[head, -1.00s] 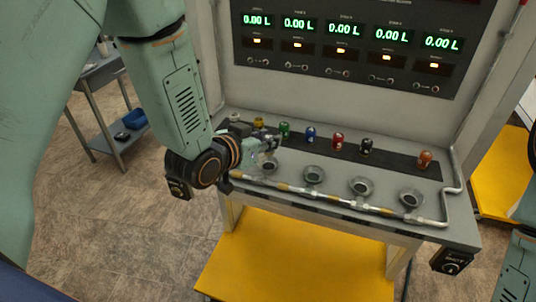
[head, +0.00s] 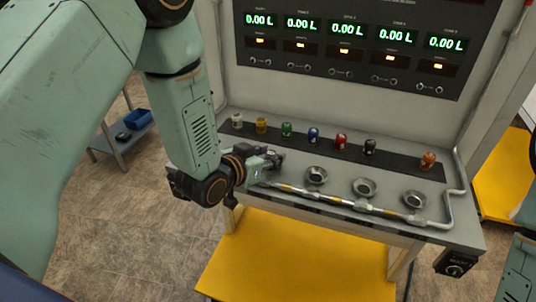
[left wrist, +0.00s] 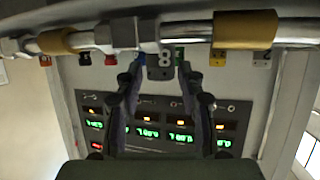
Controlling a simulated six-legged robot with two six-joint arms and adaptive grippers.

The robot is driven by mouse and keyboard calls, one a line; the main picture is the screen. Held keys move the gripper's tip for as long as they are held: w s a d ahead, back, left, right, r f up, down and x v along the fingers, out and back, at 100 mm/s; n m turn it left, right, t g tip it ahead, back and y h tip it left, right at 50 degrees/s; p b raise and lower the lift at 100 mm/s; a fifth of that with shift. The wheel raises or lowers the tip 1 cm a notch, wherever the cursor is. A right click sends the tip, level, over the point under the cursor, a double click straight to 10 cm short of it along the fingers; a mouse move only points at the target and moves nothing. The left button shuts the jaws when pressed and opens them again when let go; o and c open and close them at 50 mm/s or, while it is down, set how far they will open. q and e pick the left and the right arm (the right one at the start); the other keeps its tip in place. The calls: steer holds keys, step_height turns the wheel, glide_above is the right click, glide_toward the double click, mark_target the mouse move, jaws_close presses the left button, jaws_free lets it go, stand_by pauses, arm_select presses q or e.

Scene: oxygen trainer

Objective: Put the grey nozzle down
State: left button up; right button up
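My left gripper (head: 276,158) is low over the bench at the left end of the row of round metal sockets. In the left wrist view, which looks upside down, its two dark fingers (left wrist: 160,70) stand on either side of a small grey piece with two round marks, which I take to be the grey nozzle (left wrist: 160,66). The fingers seem to close on it, but the contact is hard to see. In the head view the gripper hides the nozzle, and whether it touches a socket cannot be seen. My right gripper is out of view.
Empty sockets (head: 364,188) continue to the right. Behind them, several coloured nozzles (head: 341,142) stand on a dark strip, with a gap before the orange one (head: 428,160). A metal pipe (head: 345,203) runs along the bench front. A black dial box (head: 456,262) hangs at the right corner.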

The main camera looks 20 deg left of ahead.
arm_select(q)
steer(key=shift+o, duration=0.6)
steer(key=shift+s+d+r, duration=0.1)
steer(key=v, duration=1.1)
steer(key=s+a+f+n+g+y, duration=0.1)
steer(key=s+f+n+g+y, duration=0.1)
steer(key=s+f+g, duration=0.85)
steer(key=s+a+f+n+g+y, duration=0.1)
steer(key=s+a+f+g+y, duration=0.1)
steer(key=s+f, duration=1.1)
steer(key=s, duration=0.4)
steer(key=shift+s+n, duration=0.2)
steer(key=shift+n, duration=0.2)
